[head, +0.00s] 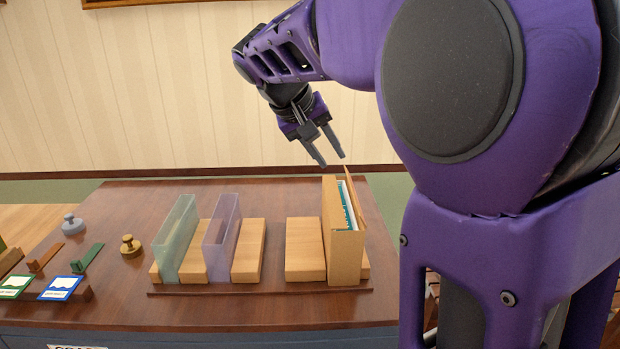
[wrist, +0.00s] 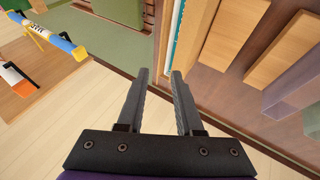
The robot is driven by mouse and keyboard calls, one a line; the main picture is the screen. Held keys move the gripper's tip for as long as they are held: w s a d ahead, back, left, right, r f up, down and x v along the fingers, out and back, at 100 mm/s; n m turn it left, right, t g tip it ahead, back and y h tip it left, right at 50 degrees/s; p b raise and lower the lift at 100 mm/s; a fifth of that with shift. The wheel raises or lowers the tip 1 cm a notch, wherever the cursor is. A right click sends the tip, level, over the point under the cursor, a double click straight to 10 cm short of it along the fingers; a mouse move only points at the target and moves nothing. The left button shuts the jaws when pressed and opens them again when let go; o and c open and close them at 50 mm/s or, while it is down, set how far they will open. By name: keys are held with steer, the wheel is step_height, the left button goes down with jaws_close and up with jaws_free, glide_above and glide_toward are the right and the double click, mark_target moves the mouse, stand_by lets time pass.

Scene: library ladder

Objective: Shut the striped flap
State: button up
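A tan upright box (head: 345,252) stands at the right end of the row on the dark wooden table. A thin tan flap (head: 354,204) stands open at its right side, tilted outward. I cannot make out stripes on it. White and teal contents show inside the box. In the wrist view the teal contents (wrist: 180,32) lie beyond my fingers, and a tan edge beside them is likely the flap (wrist: 162,35). My gripper (head: 329,162) is open and empty, above and slightly left of the box top; its spread fingers show in the wrist view (wrist: 160,74).
Wooden blocks (head: 304,250), a green clear holder (head: 177,240) and a purple one (head: 221,235) stand left of the box. Weights, small bars and cards lie farther left. A yellow and blue object (wrist: 48,36) is over the floor in the wrist view.

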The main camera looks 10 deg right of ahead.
mark_target(351, 187)
steer(key=b+x, duration=0.1)
steer(key=x, duration=1.1)
steer(key=shift+a, duration=0.1)
steer(key=shift+c, duration=0.2)
jaws_close()
stand_by(0.8)
